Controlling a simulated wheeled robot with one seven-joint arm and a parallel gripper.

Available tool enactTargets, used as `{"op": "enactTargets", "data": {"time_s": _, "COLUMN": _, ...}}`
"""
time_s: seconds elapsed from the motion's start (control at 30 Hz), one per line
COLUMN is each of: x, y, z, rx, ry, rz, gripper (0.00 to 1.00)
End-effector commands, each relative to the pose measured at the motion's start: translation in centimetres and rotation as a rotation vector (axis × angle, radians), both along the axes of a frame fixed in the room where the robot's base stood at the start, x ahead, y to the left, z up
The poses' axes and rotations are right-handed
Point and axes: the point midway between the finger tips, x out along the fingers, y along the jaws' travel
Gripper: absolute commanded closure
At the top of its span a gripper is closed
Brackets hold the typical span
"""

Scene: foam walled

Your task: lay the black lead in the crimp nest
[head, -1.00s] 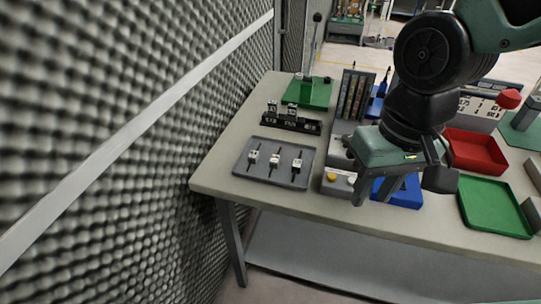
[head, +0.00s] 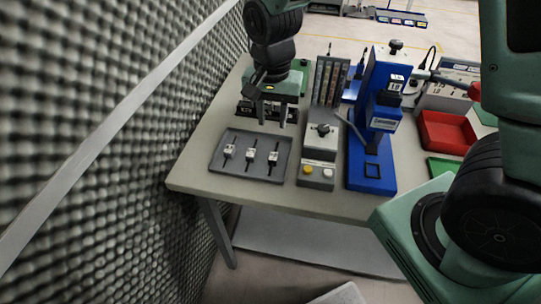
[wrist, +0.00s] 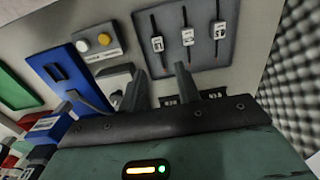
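Three black leads with white tags lie side by side on a grey tray (head: 215,165): left (head: 230,151), middle (head: 251,154) and right (head: 273,158). They also show at the top of the wrist view. I cannot tell them apart by colour. My gripper (head: 276,122) points down behind the tray, over a low black rack with labelled slots. Its fingers stand apart in the wrist view (wrist: 128,82), and I see no lead between them. The rack is partly hidden by the gripper. No part is clearly marked as the crimp nest; a blue press (head: 372,180) has a square recess in its base.
A grey box (head: 317,172) with yellow and white buttons stands between the tray and the blue press. A red bin (head: 446,130) lies to the right. A foam wall (head: 90,150) runs along the left. The bench strip in front of the tray is clear.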

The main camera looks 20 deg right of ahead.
Motion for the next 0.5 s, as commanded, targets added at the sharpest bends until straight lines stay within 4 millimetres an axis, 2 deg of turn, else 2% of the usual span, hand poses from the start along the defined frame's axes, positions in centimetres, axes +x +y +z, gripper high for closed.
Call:
{"op": "enactTargets", "data": {"time_s": 0.2, "x": -0.1, "y": -0.1, "z": -4.4, "rx": -0.001, "ry": 0.005, "rz": -0.001, "gripper": 0.67}}
{"op": "enactTargets", "data": {"time_s": 0.3, "x": -0.1, "y": 0.0, "z": -5.8, "rx": -0.001, "ry": 0.003, "rz": 0.000, "gripper": 0.67}}
{"op": "enactTargets", "data": {"time_s": 0.5, "x": 0.0, "y": 0.0, "z": -7.0, "rx": 0.001, "ry": 0.000, "rz": 0.001, "gripper": 0.67}}
